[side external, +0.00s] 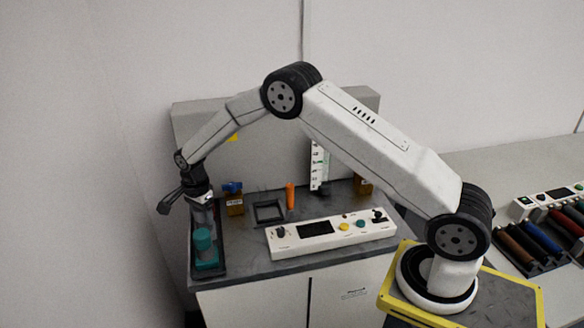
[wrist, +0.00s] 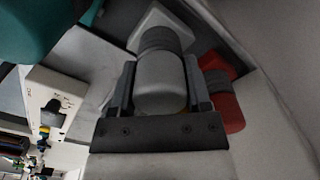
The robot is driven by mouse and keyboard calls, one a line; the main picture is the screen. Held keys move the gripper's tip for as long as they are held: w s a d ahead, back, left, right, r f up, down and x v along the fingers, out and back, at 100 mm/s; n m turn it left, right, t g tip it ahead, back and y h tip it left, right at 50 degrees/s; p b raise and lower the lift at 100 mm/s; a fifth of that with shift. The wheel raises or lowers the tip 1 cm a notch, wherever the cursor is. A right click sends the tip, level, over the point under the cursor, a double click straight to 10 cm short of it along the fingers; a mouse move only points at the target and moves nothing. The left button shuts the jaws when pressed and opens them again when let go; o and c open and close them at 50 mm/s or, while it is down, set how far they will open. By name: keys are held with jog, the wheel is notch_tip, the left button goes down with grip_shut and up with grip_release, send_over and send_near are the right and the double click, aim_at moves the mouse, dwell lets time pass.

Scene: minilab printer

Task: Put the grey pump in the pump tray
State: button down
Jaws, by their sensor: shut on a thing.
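The grey pump (wrist: 158,82) sits between the two fingers of my gripper (wrist: 160,75), which is shut on it; its pale angular base (wrist: 160,28) points away from the fingers. In the side view my gripper (side external: 201,195) is over the far end of the dark pump tray (side external: 210,272) at the left of the bench. The pump is mostly hidden there, and I cannot tell whether it touches the tray. A teal pump (side external: 204,243) stands in the tray's near end and shows at the upper left of the wrist view (wrist: 25,25). A red pump (wrist: 222,92) is close beside the grey one.
A white control panel (side external: 330,235) lies right of the tray. Behind it are an orange upright piece (side external: 290,196), a dark square frame (side external: 268,212) and a small brown bottle (side external: 235,205) with a blue top. A rack of coloured cylinders (side external: 545,240) is at far right.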

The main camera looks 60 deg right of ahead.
jog(key=shift+c, duration=0.2)
grip_release()
notch_tip(320, 180, up, 12)
jog(key=shift+r, duration=0.15)
dwell(0.5)
jog(key=shift+s, duration=0.15)
dwell(0.4)
jog(key=s+f+n+t, duration=0.1)
jog(key=s+n+t, duration=0.1)
jog(key=s+n, duration=1.6)
jog(key=s, duration=0.9)
jog(key=shift+s+d+t, duration=0.25)
jog(key=shift+s+t, duration=0.05)
